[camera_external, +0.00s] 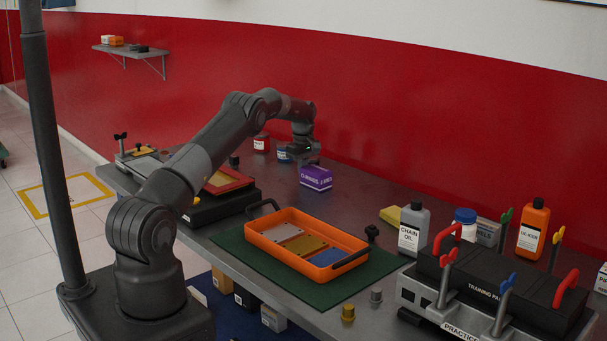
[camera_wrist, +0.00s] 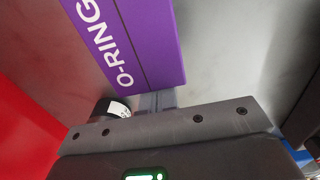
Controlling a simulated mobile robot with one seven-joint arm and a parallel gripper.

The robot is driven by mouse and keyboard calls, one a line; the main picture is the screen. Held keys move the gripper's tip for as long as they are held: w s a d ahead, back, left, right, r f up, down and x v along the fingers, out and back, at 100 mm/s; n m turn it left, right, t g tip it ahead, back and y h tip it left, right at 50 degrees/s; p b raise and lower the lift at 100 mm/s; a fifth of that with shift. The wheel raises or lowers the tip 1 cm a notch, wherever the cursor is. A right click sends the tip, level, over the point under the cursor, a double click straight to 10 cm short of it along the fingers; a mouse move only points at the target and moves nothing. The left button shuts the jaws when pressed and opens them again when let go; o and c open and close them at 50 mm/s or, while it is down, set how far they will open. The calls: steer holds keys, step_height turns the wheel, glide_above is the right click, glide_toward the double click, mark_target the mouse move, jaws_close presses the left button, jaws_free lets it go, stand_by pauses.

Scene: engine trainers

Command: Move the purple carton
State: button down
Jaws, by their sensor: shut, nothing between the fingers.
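The purple carton (camera_external: 316,178) lies on the grey table, near the red wall. Its side carries white lettering, and in the wrist view the carton (camera_wrist: 140,40) reads "O-RING". My gripper (camera_external: 308,162) is just behind and above the carton in the external view. In the wrist view my gripper (camera_wrist: 157,101) is shut and empty, with its fingertips close to the carton's lower edge. I cannot tell whether they touch it.
An orange tray (camera_external: 345,266) with coloured plates sits on a green mat (camera_external: 228,253) in front of the carton. Bottles such as the chain oil (camera_external: 413,230) stand right.

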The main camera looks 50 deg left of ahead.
mark_target(344, 199)
steer(key=d, duration=1.9)
steer(key=shift+d, duration=0.1)
